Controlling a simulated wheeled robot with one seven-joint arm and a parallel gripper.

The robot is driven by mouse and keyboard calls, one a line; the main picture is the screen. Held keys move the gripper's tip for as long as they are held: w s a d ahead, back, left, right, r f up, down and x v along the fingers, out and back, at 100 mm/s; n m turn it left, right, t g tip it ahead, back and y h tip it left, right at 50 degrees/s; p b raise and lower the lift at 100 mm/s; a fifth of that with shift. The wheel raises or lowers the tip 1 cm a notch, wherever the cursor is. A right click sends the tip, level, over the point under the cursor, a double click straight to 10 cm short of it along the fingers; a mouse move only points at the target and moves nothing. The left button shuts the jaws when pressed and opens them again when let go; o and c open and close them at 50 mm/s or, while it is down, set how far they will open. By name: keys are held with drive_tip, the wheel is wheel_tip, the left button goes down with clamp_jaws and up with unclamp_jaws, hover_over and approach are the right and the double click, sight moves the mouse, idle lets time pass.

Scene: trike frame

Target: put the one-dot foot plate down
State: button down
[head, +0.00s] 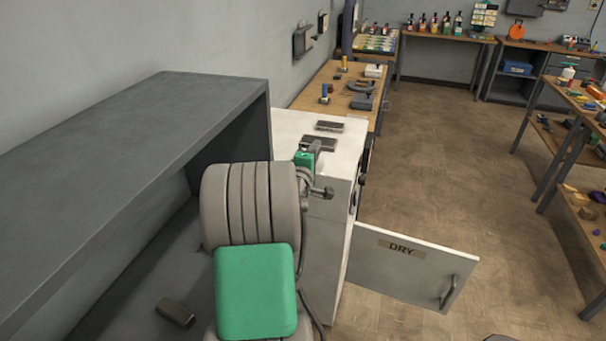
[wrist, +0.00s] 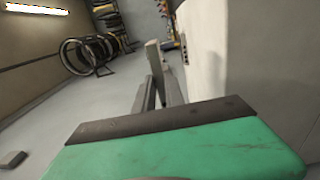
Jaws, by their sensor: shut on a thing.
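My gripper (wrist: 157,84) is shut on a pale grey plate (wrist: 153,56), seen narrow and nearly upright between the two dark fingers in the wrist view. I take it to be the one-dot foot plate; no dot shows on the side I see. In the head view my gripper (head: 316,148) is small, beyond my arm, by the near part of the white cabinet top (head: 346,139). I cannot tell whether the plate touches anything. Two dark flat pieces, a nearer one (head: 319,143) and a farther one (head: 328,126), lie on that top.
A cabinet door marked DRY (head: 402,261) stands open to the right. A dark grey open-fronted unit (head: 150,110) fills the left, with a small dark block (head: 175,313) low inside it. A wooden bench (head: 341,88) with tools stands behind the cabinet. The floor to the right is open.

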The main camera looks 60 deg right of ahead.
drive_tip(key=w+a+f, duration=0.2)
drive_tip(key=a+f, duration=0.1)
drive_tip(key=f, duration=0.4)
drive_tip(key=shift+f+b, duration=0.3)
drive_tip(key=shift+f, duration=0.1)
drive_tip(key=shift+f, duration=0.25)
drive_tip(key=c, duration=1.4)
unclamp_jaws()
drive_tip(key=shift+r, duration=0.1)
